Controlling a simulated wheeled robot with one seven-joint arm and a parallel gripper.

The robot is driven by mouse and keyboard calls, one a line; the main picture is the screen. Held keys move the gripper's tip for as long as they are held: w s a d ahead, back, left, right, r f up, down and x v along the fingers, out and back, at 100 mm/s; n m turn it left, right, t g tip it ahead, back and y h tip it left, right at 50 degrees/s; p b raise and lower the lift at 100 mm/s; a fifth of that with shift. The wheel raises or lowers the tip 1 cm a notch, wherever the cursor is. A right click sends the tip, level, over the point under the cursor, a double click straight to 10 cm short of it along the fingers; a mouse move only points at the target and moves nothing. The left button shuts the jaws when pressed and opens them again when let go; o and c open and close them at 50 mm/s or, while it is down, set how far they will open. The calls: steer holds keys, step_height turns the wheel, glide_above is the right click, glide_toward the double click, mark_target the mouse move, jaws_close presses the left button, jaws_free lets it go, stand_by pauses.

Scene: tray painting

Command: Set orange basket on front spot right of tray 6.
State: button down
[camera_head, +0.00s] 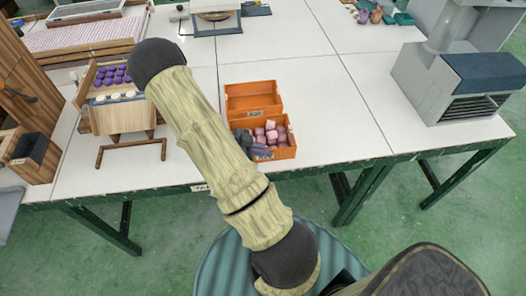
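Two orange baskets stand on the white table, one behind the other. The back orange basket (253,88) looks empty and has a small label on its front. The front orange basket (287,153) holds several pink and purple pieces. Its left side is partly hidden by my arm, and a dark shape there cannot be made out. My arm crosses the middle of the view from lower right to upper left. No tray can be read as tray 6, and no marked spot beside one can be made out.
A wooden stand (122,118) with purple and white pieces is left of my arm. A grey machine (450,85) stands at the right. A wooden frame with striped cloth (85,35) is at the back left. The white table (345,95) is clear between baskets and machine.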

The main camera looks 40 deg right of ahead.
steer(key=shift+s+f, duration=0.1)
steer(key=shift+f, duration=0.05)
steer(key=shift+f, duration=0.15)
steer(key=c, duration=1.6)
jaws_free()
steer(key=shift+c, duration=0.2)
steer(key=shift+r, duration=0.2)
steer(key=v, duration=1.2)
steer(key=shift+a+f, duration=0.1)
